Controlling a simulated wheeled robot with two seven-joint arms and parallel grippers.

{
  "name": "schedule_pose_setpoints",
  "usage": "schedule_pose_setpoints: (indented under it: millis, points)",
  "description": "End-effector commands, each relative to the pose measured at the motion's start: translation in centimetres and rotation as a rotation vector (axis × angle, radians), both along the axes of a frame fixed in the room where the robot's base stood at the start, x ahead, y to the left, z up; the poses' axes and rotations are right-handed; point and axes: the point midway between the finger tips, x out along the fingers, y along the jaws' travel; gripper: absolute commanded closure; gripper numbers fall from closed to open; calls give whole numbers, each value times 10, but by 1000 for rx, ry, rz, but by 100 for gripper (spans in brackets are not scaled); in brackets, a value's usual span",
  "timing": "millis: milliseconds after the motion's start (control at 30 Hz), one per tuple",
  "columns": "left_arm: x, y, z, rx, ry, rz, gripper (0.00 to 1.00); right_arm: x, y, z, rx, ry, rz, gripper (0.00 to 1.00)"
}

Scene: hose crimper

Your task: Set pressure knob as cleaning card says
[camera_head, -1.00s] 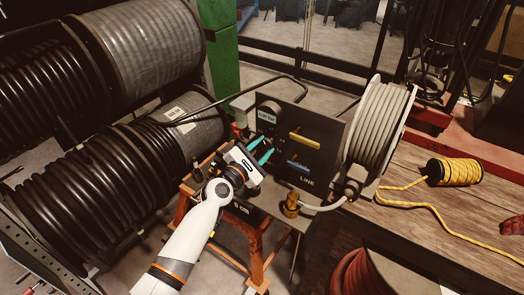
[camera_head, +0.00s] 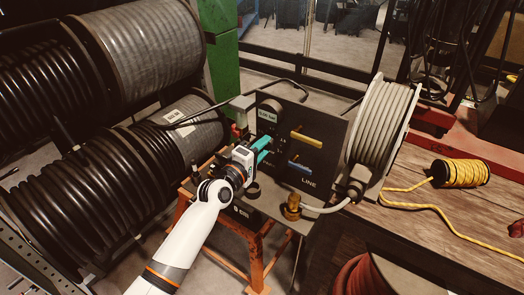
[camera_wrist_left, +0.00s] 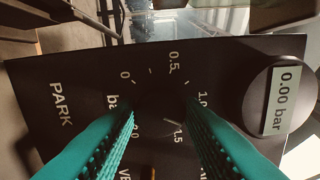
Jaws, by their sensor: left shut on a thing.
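The black control panel (camera_head: 330,133) stands upright on a stand. Its display (camera_wrist_left: 289,100) reads 0.00 bar in the left wrist view. The pressure scale (camera_wrist_left: 174,62) is printed from 0 through 0.5, 1.0 and 1.5 in bar, and the last mark is partly hidden. My left gripper (camera_head: 266,148) is at the panel, with its teal fingers against the dial. In the left wrist view the gripper (camera_wrist_left: 159,108) is shut on the dark pressure knob (camera_wrist_left: 160,112), which hardly stands out from the panel. Its pointer is unclear. I cannot make out a cleaning card. My right gripper is out of view.
A yellow lever (camera_head: 306,139) and a blue lever (camera_head: 300,167) sit right of the gripper. A brass fitting (camera_head: 292,207) stands below. A grey hose reel (camera_head: 383,130) is beside the panel. Yellow rope (camera_head: 462,172) lies on the wooden bench.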

Motion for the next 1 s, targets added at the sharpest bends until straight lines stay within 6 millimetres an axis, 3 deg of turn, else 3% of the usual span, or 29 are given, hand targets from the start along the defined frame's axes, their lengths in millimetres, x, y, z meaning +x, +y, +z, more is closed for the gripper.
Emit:
schedule_pose_setpoints:
  millis: [1000]
  points:
    - [-1,-1,-1,804,-533,-2,89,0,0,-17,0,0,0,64]
